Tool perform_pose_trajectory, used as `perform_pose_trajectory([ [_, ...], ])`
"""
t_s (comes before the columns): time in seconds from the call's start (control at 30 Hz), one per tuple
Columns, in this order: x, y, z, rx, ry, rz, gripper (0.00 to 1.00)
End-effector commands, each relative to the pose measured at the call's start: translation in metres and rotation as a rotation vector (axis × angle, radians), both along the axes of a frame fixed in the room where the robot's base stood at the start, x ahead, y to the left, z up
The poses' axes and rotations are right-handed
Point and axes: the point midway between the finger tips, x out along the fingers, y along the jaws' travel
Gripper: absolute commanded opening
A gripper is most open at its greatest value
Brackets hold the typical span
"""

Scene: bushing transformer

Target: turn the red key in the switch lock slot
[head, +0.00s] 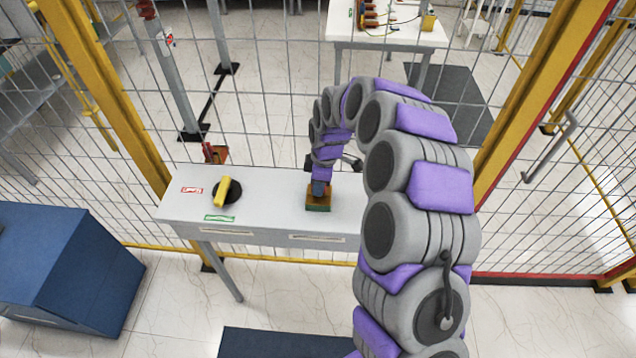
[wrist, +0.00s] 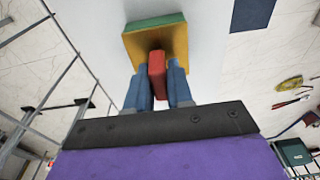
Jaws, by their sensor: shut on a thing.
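The red key (wrist: 156,78) sits between the two blue fingers of my gripper (wrist: 158,85) in the wrist view, and the fingers are shut on it. Its far end meets the yellow face of the switch lock (wrist: 132,45), which has a green edge. The slot itself is hidden behind the key. In the head view the switch lock (head: 318,206) is a small yellow and green block on the right part of the white table. My gripper (head: 319,190) points down onto it there, and the key is hidden.
A wire mesh fence (head: 260,90) with yellow posts stands behind. A blue cabinet (head: 60,265) is at left.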

Motion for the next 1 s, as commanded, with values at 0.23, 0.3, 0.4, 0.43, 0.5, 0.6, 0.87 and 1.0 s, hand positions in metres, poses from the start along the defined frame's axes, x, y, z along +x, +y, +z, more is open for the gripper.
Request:
perform_pose_trajectory([
  [0.23, 0.0, 0.0, 0.0, 0.0, 0.001, 0.045, 0.35],
  [0.3, 0.0, 0.0, 0.0, 0.0, 0.001, 0.044, 0.41],
  [0.4, 0.0, 0.0, 0.0, 0.0, 0.0, 0.044, 0.51],
  [0.43, 0.0, 0.0, 0.0, 0.0, 0.001, 0.044, 0.51],
  [0.5, 0.0, 0.0, 0.0, 0.0, 0.001, 0.044, 0.51],
  [0.6, 0.0, 0.0, 0.0, 0.0, 0.0, 0.044, 0.51],
  [0.87, 0.001, -0.002, 0.021, 0.001, -0.004, 0.044, 0.51],
  [1.0, 0.001, -0.005, 0.05, 0.0, -0.003, 0.044, 0.51],
])
